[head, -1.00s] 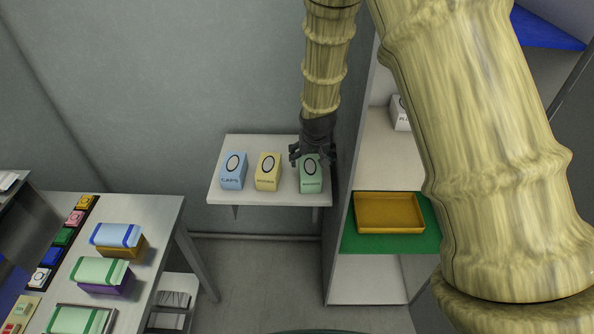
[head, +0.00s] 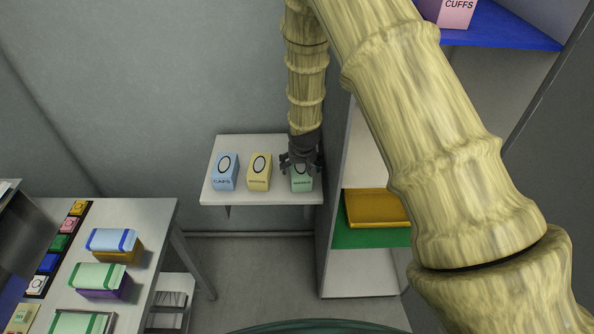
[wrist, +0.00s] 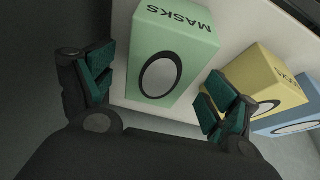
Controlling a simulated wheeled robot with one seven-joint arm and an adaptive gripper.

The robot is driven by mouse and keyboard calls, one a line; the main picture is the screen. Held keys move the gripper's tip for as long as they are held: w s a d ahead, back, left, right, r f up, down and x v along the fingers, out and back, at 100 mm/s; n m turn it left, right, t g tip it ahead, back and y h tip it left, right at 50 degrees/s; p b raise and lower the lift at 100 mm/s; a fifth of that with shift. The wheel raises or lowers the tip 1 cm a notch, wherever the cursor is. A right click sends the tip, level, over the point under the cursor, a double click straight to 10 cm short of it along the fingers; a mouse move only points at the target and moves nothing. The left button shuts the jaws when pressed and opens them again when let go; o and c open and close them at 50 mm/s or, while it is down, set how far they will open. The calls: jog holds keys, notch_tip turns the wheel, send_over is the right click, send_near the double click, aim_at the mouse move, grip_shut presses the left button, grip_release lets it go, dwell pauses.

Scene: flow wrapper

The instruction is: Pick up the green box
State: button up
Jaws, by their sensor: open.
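The green box (head: 302,183) stands upright at the right end of a white wall shelf (head: 240,197). In the wrist view the green box (wrist: 170,52) shows the word MASKS and a white oval. My gripper (head: 301,166) is over the green box and partly hides it in the head view. In the wrist view my gripper (wrist: 158,95) is open, with one finger to the left of the green box and the other at its lower right, near the yellow box. The jaws are empty.
A yellow box (head: 259,172) and a blue box (head: 225,172) stand left of the green box on the shelf. A cabinet with an orange tray (head: 376,207) stands close on the right. A table (head: 150,215) with stacked boxes is at lower left.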

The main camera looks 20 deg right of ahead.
aim_at(300, 167)
jog(key=shift+p+x, duration=0.6)
jog(key=shift+x, duration=0.75)
jog(key=shift+w+f, duration=0.15)
jog(key=shift+f, duration=0.05)
jog(key=shift+f, duration=0.25)
jog(key=c, duration=1.2)
